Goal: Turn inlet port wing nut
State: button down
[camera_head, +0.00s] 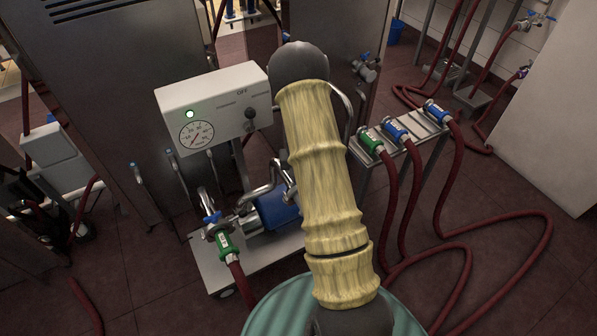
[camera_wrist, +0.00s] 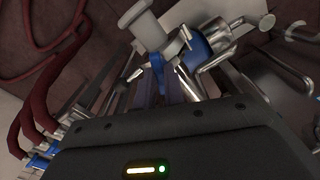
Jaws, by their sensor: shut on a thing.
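The wing nut (camera_wrist: 158,66) is a small blue piece in the wrist view, partly covered by my fingers, at a pale metal port fitting (camera_wrist: 145,28). My gripper (camera_wrist: 162,88) is shut on it; its dark fingers reach up from the black gripper body. A larger blue part (camera_wrist: 201,46) on bright metal pipework is just right of the fingers. In the head view my yellow-sleeved arm hides the gripper and the port. The pump cart (camera_head: 215,262) stands behind the arm, with a white gauge box (camera_head: 213,105) and a blue motor (camera_head: 279,210).
A metal rack (camera_head: 408,140) at right holds a green coupling (camera_head: 370,140) and two blue ones, with red hoses (camera_head: 455,190) looping over the floor. A green-coupled hose (camera_head: 226,245) meets the cart's left side. A blue-handled valve (camera_head: 365,68) sits on the steel cabinet. Floor at lower left is mostly clear.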

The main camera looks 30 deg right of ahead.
jog(key=m+p, duration=0.2)
jog(key=m, duration=0.3)
jog(key=shift+r+m, duration=0.1)
jog(key=shift+m, duration=0.2)
jog(key=m+p, duration=0.2)
jog(key=m, duration=0.3)
jog(key=shift+a+m+p, duration=0.1)
jog(key=shift+m+p, duration=0.2)
jog(key=shift+p, duration=0.05)
jog(key=c, duration=1.5)
grip_release()
notch_tip(320, 180, up, 17)
jog(key=shift+r+p, duration=0.1)
jog(key=shift+p, duration=0.4)
